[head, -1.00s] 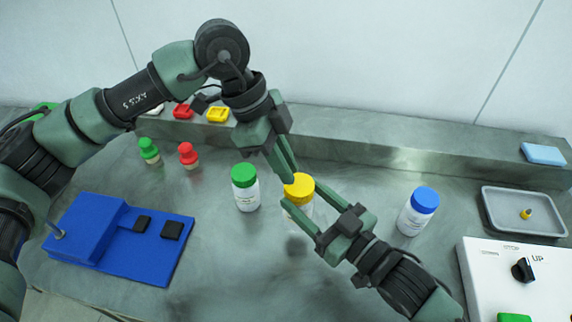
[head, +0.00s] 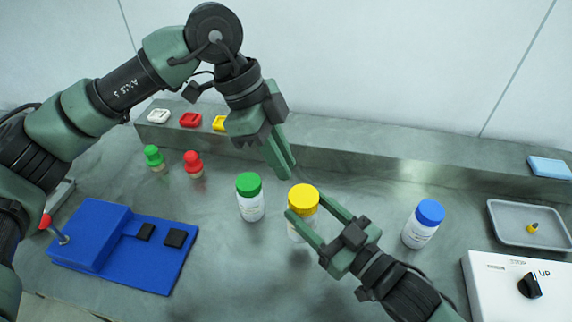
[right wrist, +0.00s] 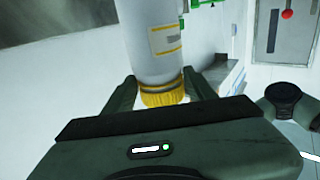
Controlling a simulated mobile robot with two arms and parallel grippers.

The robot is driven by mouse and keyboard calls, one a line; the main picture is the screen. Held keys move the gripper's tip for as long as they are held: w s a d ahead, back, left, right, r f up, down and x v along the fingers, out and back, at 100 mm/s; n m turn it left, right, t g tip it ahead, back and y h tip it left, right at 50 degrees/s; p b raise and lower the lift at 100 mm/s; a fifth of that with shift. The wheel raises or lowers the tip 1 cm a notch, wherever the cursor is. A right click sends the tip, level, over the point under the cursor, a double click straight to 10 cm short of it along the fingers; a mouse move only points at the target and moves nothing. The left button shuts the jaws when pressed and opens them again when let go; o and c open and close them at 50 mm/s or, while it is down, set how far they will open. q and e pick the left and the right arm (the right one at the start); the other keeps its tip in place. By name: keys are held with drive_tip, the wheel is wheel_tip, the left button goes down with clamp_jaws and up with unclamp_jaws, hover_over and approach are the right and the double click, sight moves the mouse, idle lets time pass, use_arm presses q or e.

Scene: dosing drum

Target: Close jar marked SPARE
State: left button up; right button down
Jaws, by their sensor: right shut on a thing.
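A white jar (head: 297,233) with a yellow lid (head: 303,197) stands upright mid-table. My right gripper (head: 308,205) is shut on this jar, one finger on each side near the lid. The right wrist view shows the jar (right wrist: 152,45) and its yellow ribbed lid (right wrist: 162,93) between the fingers. My left gripper (head: 281,160) is raised just above and behind the lid, apart from it; its finger gap cannot be made out. A green-lidded jar (head: 250,198) stands to the left and a blue-lidded jar (head: 424,224) to the right. I cannot read which label says SPARE.
A blue fixture (head: 120,245) with black pads lies left. White, red and yellow small trays sit on the back ledge (head: 330,148). A grey tray (head: 500,232) and a white switch box (head: 495,285) stand right.

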sight(304, 195)
use_arm(q)
drive_tip(key=o, duration=1)
drive_tip(key=shift+d+m, duration=0.1)
drive_tip(key=shift+m, duration=0.2)
drive_tip(key=shift+o, duration=1.1)
drive_tip(key=shift+d+m, duration=0.15)
drive_tip(key=shift+m, duration=0.45)
drive_tip(key=m, duration=0.2)
drive_tip(key=d+m+y, duration=0.1)
drive_tip(key=m, duration=0.1)
drive_tip(key=shift+s, duration=0.15)
drive_tip(key=m, duration=0.2)
drive_tip(key=d+m+y, duration=0.1)
drive_tip(key=m, duration=0.2)
drive_tip(key=shift+s, duration=0.15)
drive_tip(key=m, duration=0.2)
drive_tip(key=d+m+y, duration=0.1)
drive_tip(key=m, duration=0.2)
drive_tip(key=shift+s+r+t, duration=0.1)
drive_tip(key=shift+r+t, duration=0.05)
drive_tip(key=shift+t, duration=0.25)
drive_tip(key=m, duration=0.2)
drive_tip(key=m+y, duration=0.1)
drive_tip(key=m, duration=0.2)
drive_tip(key=shift+s+d+r+m, duration=0.1)
drive_tip(key=shift+d+r+m, duration=0.05)
drive_tip(key=shift+d+m, duration=0.2)
drive_tip(key=shift+a, duration=0.1)
drive_tip(key=shift+f, duration=4.05)
